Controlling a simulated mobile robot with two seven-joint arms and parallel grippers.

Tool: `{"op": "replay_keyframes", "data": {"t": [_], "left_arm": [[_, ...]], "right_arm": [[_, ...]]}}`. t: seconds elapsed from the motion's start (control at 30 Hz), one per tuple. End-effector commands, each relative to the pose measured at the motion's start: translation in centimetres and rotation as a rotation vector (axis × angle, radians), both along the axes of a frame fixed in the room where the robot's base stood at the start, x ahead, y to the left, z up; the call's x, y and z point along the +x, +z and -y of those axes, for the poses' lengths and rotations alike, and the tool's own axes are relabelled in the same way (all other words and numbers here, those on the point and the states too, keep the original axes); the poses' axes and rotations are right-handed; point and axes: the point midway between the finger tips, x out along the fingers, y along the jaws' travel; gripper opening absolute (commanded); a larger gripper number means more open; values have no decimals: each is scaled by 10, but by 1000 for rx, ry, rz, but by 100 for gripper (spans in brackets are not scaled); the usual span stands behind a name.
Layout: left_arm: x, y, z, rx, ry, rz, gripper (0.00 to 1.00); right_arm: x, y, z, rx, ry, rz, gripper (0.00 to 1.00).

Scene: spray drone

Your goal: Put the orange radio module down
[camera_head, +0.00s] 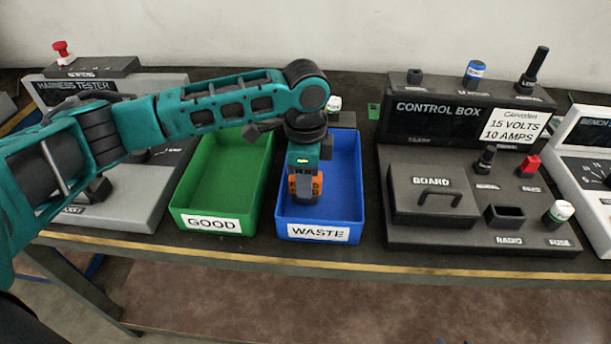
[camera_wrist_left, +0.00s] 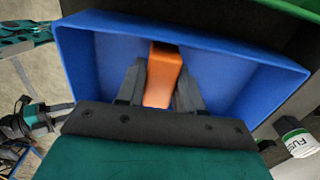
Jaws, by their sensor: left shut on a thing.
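The orange radio module (camera_head: 293,184) is between the fingers of my left gripper (camera_head: 304,192), over the inside of the blue WASTE bin (camera_head: 318,233). In the left wrist view the orange module (camera_wrist_left: 162,78) sits between the two dark fingers of the left gripper (camera_wrist_left: 161,88), with the blue bin's walls (camera_wrist_left: 90,60) around it. The left gripper is shut on the module. I cannot tell whether the module touches the bin's floor.
The green GOOD bin (camera_head: 222,190) stands left of the blue bin and looks empty. The control box (camera_head: 470,125) stands to the right, the harness tester (camera_head: 120,90) to the left. A fuse (camera_wrist_left: 297,140) shows outside the bin in the wrist view.

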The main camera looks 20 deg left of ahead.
Motion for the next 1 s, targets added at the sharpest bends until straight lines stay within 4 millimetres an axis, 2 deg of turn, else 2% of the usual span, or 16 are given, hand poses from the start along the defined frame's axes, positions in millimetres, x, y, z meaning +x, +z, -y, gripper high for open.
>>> {"op": "replay_keyframes", "data": {"t": [0.17,0.2,0.43,0.73,0.87,1.0], "left_arm": [[0,-2,0,0,0,-1,0],[0,-3,0,0,0,-1,40],[0,-2,0,0,0,0,61],[0,0,0,0,0,2,61],[1,18,0,-1,0,2,61],[1,49,1,-2,0,5,61]], "right_arm": [[0,2,0,0,0,0,43],[0,2,0,0,0,0,43],[0,1,0,0,0,1,43],[0,-1,0,0,0,1,43],[0,3,0,0,0,0,43],[0,6,0,0,0,0,43]]}}
